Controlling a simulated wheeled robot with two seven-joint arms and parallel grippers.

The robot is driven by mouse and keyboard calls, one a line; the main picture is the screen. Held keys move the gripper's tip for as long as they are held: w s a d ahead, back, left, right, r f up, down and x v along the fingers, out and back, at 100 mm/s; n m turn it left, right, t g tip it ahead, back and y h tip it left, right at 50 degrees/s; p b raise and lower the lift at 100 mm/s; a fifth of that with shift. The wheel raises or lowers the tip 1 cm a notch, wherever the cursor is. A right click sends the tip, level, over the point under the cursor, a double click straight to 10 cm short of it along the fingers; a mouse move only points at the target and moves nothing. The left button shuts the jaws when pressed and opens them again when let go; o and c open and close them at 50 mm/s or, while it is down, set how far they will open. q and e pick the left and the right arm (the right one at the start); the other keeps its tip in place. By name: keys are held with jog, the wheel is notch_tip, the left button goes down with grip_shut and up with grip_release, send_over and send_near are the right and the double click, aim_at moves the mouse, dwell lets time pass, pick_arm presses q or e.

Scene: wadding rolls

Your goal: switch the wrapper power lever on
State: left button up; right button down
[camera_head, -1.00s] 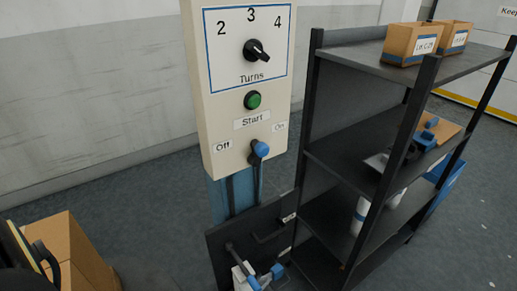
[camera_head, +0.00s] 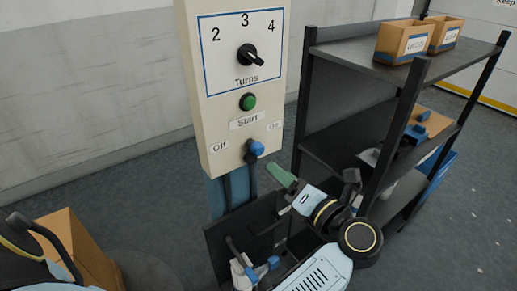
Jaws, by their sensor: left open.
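The wrapper power lever (camera_head: 256,148) is a blue knob on a dark stem, low on the cream control panel (camera_head: 212,122). It leans up and right from its base, between the "Off" label (camera_head: 219,147) and the "On" label (camera_head: 273,126). My left gripper (camera_head: 283,187) is open below and to the right of the lever, apart from it. One green finger points up and left toward the panel's lower edge; the other finger is hard to make out. Nothing shows between the fingers. My right gripper is not in view.
Above the lever are the green start button (camera_head: 248,102) and the black turns dial (camera_head: 250,56). A dark shelf rack (camera_head: 340,50) with cardboard bins (camera_head: 403,43) stands close on the right. A cardboard box (camera_head: 80,249) is at lower left. The floor left of the panel is clear.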

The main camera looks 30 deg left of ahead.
aim_at(260, 153)
pick_arm(q)
jog(key=p+x, duration=0.2)
jog(key=x, duration=0.8)
jog(key=shift+w+a, duration=0.1)
